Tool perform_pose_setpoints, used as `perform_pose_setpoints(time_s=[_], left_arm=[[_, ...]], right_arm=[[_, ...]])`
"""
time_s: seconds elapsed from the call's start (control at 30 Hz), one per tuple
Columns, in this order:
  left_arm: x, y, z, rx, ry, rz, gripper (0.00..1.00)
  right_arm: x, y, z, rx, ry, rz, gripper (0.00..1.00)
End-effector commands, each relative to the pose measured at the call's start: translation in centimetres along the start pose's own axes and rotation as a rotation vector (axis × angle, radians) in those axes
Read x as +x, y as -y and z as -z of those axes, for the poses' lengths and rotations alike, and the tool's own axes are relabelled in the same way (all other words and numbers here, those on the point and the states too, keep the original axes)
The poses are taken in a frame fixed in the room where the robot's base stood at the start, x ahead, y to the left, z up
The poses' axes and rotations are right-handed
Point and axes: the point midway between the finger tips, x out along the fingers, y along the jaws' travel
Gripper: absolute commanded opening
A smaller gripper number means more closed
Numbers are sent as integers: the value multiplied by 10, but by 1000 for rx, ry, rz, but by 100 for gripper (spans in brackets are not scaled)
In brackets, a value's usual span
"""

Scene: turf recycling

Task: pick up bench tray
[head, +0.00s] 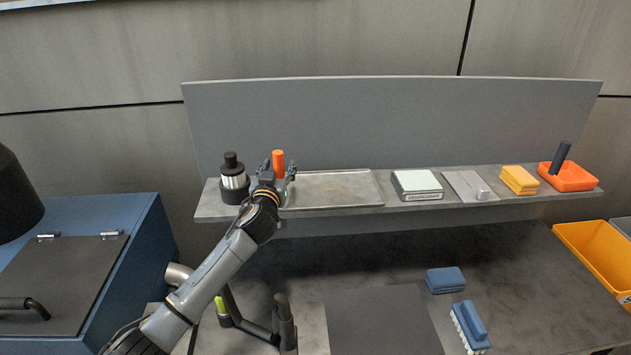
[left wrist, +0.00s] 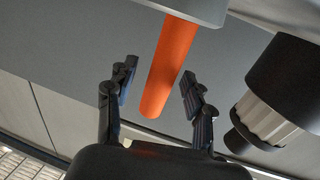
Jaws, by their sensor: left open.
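The bench tray (head: 335,188), a flat shallow metal tray with a thin rim, lies on the grey shelf. It looks empty; its left end is close to my left gripper. My left gripper (head: 278,168) is open at the shelf's left part, by an upright orange cylinder (head: 278,158). In the left wrist view the open fingers (left wrist: 159,72) appear on either side of the orange cylinder (left wrist: 168,65), with gaps visible on both sides. The tray cannot be made out surely in that view. My right gripper is not in view.
A black-and-silver cylinder (head: 234,180) stands left of the gripper, also in the wrist view (left wrist: 268,118). Right of the tray are a white scale (head: 417,184), a grey plate (head: 468,186), yellow sponges (head: 519,179) and an orange dish (head: 568,177). A back panel (head: 400,120) rises behind.

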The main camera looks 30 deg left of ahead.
Motion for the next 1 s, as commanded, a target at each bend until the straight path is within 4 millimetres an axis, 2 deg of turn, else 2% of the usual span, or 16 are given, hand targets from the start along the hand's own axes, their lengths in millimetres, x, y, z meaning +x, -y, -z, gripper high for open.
perform_pose_setpoints(time_s=[0.27, 0.37, 0.53, 1.0], left_arm=[[3, -1, -1, -1, 0, -2, 52], [3, 0, -1, -1, 0, -1, 36], [3, 0, -1, 0, 0, -1, 1], [2, 0, 2, -1, -4, -1, 0]], right_arm=[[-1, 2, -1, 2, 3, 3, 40], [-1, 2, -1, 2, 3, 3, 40], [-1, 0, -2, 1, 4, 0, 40], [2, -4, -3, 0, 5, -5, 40]])
